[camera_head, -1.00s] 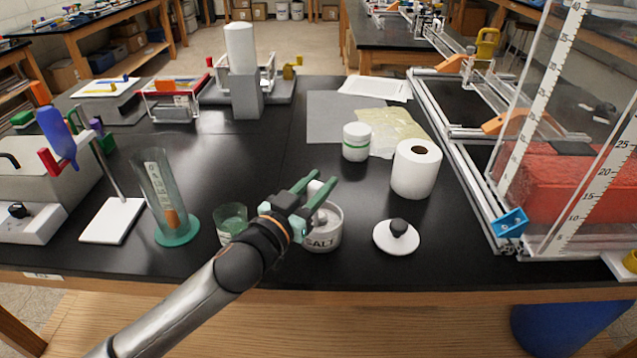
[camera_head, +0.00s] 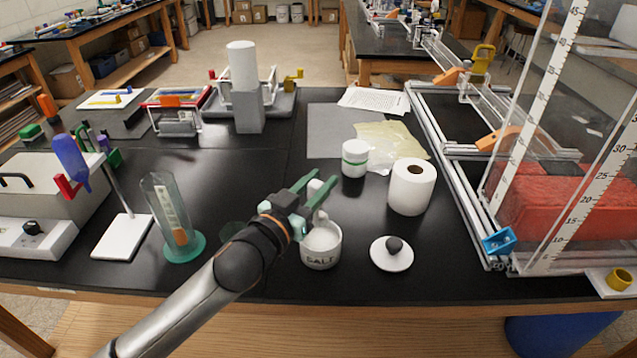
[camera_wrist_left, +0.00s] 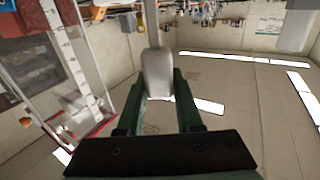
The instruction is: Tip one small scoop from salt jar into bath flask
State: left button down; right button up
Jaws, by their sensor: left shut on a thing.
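The white salt jar (camera_head: 321,257), lettered SALT, stands open near the table's front edge with pale salt inside. My left gripper (camera_head: 318,188) is above and slightly behind it in the picture, shut on a pale handle, which I take to be the scoop (camera_wrist_left: 157,72). The scoop's bowl and any load are not clearly visible. A small greenish glass vessel (camera_head: 230,230), possibly the bath flask, is left of the jar, mostly hidden by my left arm. The jar's knobbed lid (camera_head: 392,256) lies to the right. My right gripper is not in view.
A tall glass cylinder (camera_head: 166,205) on a green base stands left, beside a white-based stand (camera_head: 122,238). A paper roll (camera_head: 411,187) and a green-banded tub (camera_head: 355,158) stand behind the lid. A metal rail frame (camera_head: 455,190) and clear tank border the right.

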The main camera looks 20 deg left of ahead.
pick_arm(q)
jog(key=shift+r+p, duration=0.4)
jog(key=shift+r, duration=1.5)
jog(key=shift+a, duration=0.1)
